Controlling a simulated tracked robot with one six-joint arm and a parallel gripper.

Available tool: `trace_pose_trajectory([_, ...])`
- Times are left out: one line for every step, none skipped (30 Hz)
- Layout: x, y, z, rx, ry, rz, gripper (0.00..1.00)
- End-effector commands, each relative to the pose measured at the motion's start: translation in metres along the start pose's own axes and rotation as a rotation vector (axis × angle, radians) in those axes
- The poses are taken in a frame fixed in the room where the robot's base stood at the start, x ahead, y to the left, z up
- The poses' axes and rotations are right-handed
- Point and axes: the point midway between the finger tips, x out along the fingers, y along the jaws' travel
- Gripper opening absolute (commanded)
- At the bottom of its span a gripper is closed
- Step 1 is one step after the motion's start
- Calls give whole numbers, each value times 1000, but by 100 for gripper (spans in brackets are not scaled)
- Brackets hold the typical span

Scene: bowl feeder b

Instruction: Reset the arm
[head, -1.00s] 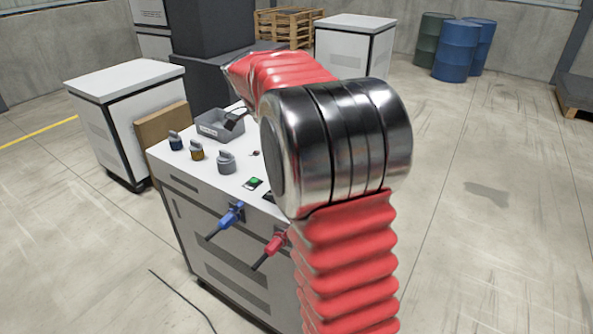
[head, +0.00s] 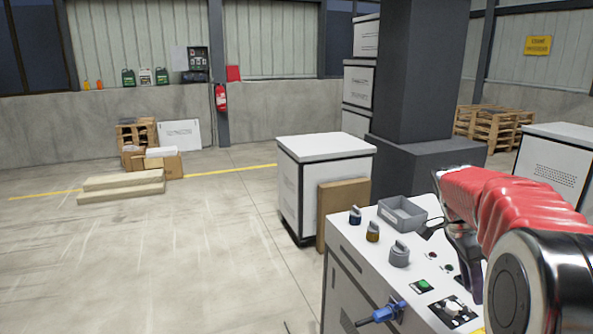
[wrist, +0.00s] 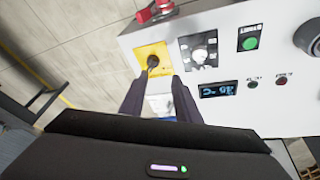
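My arm, with red ribbed sleeves and a shiny metal joint, reaches in from the right of the head view. My gripper (head: 470,270) points down over the white control cabinet top (head: 345,235), partly hidden by the arm. In the wrist view my gripper (wrist: 157,82) has its two dark fingers apart, with nothing held between them. A yellow plate with a dark switch (wrist: 152,62) lies just beyond the fingertips. A black dial (wrist: 203,50) and a green START button (wrist: 251,43) sit to its right, above a small blue-lit display (wrist: 217,89).
A grey bin (head: 402,215), several knobs (head: 399,255) and a blue-handled plug (head: 382,313) are on the cabinet. A red handle (wrist: 152,12) shows in the wrist view. A white cabinet (head: 325,147) and dark column (head: 420,80) stand behind. The floor at left is open.

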Motion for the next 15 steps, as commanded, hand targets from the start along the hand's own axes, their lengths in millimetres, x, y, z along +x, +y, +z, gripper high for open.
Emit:
trace_pose_trajectory([8,2,6,-71,-13,1,30])
trace_pose_trajectory([11,3,10,-115,-20,-1,30])
trace_pose_trajectory([14,5,14,-173,-29,-8,30])
trace_pose_trajectory([16,8,18,-216,-37,-15,30])
trace_pose_trajectory([17,10,22,-260,-43,-22,30])
trace_pose_trajectory([18,13,27,-318,-51,-31,30])
trace_pose_trajectory([18,16,31,-362,-56,-43,30])
trace_pose_trajectory([18,19,36,-405,-62,-52,30])
trace_pose_trajectory([18,23,42,-464,-67,-67,30])
trace_pose_trajectory([17,27,46,-507,-70,-80,30])
trace_pose_trajectory([16,31,52,-551,-74,-92,30])
trace_pose_trajectory([15,36,58,-609,-77,-111,30])
trace_pose_trajectory([13,40,63,-653,-78,-126,30])
trace_pose_trajectory([12,44,68,-696,-80,-141,30])
trace_pose_trajectory([10,51,76,-755,-80,-163,30])
